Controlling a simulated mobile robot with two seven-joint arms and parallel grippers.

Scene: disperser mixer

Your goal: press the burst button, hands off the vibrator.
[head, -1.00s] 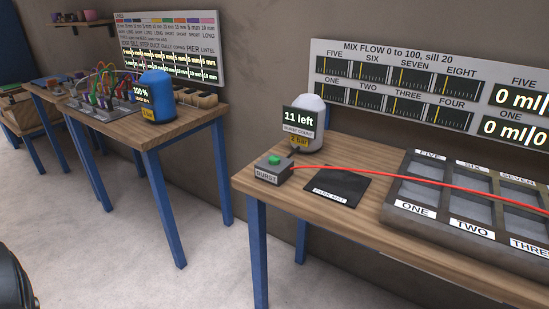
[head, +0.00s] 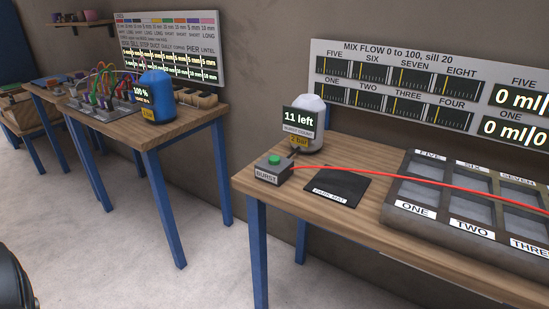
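The burst button is a green button (head: 274,159) on a small grey box (head: 273,171) labelled BURST, at the left end of the right table. A red hose (head: 400,177) runs from near the box to the right across the table. Behind the box stands a white canister (head: 311,108) with a display (head: 298,117) reading "11 left" and a yellow "2 bar" label. A vibrator is not clearly identifiable in this view. Neither gripper shows; only a dark rounded shape is at the lower left edge.
A dark mat (head: 342,185) lies beside the box. A grey tray (head: 395,206) with numbered compartments fills the table's right. A mix flow panel (head: 408,85) is on the wall behind. The left table (head: 130,130) holds a blue canister (head: 157,92) and coloured cables. Bare floor lies in front.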

